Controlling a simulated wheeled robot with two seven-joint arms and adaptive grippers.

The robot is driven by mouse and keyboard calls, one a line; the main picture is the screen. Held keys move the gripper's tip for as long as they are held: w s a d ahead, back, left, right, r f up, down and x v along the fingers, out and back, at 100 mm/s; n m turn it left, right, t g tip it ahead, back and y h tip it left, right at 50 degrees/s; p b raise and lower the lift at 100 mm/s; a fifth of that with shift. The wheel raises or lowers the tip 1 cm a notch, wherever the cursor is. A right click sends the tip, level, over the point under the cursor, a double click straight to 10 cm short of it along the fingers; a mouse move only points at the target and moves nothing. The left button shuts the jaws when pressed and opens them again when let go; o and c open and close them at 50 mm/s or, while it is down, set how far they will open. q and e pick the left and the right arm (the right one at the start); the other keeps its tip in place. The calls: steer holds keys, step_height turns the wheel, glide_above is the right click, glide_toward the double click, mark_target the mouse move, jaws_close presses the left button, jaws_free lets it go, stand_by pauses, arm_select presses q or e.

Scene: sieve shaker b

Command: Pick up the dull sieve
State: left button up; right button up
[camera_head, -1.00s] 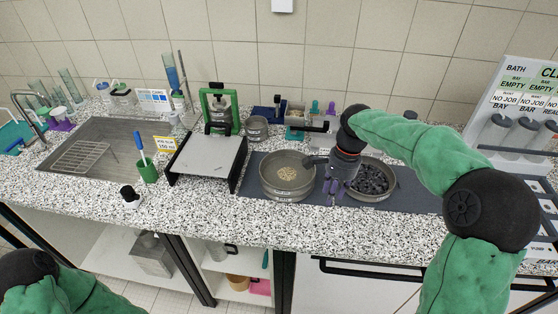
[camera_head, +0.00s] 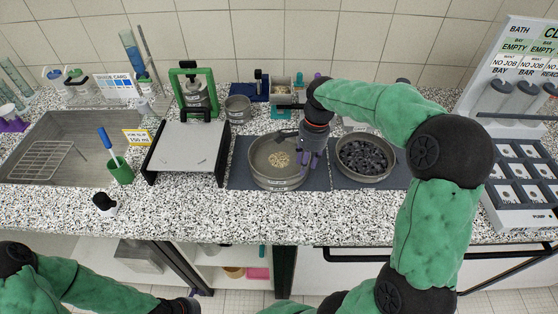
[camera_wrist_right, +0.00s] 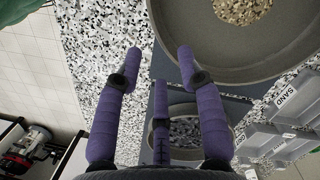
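A wide grey sieve (camera_head: 262,172) with a small tan pile stands on a dark mat at mid-bench. A second grey sieve (camera_head: 368,178) with dark lumps stands to its right. A smaller grey sieve (camera_head: 238,108) stands behind, beside the green-framed device. I cannot tell which is the dull one. My right gripper (camera_head: 312,160) has purple fingers spread at the right side of the tan-pile sieve. In the right wrist view the gripper (camera_wrist_right: 160,65) is open and empty, with one finger close to the rim of that sieve (camera_wrist_right: 172,40); contact is unclear.
A green cup with a blue-handled brush (camera_head: 120,172) is near the sink (camera_head: 50,125). A white slotted tray (camera_head: 515,185) is at right. The bench front is mostly clear.

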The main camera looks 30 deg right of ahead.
mark_target(299, 180)
steer(key=f+b, duration=0.1)
steer(key=f, duration=0.1)
steer(key=a+f+b, duration=0.1)
steer(key=f, duration=0.2)
steer(key=shift+w+r, duration=0.1)
jaws_close()
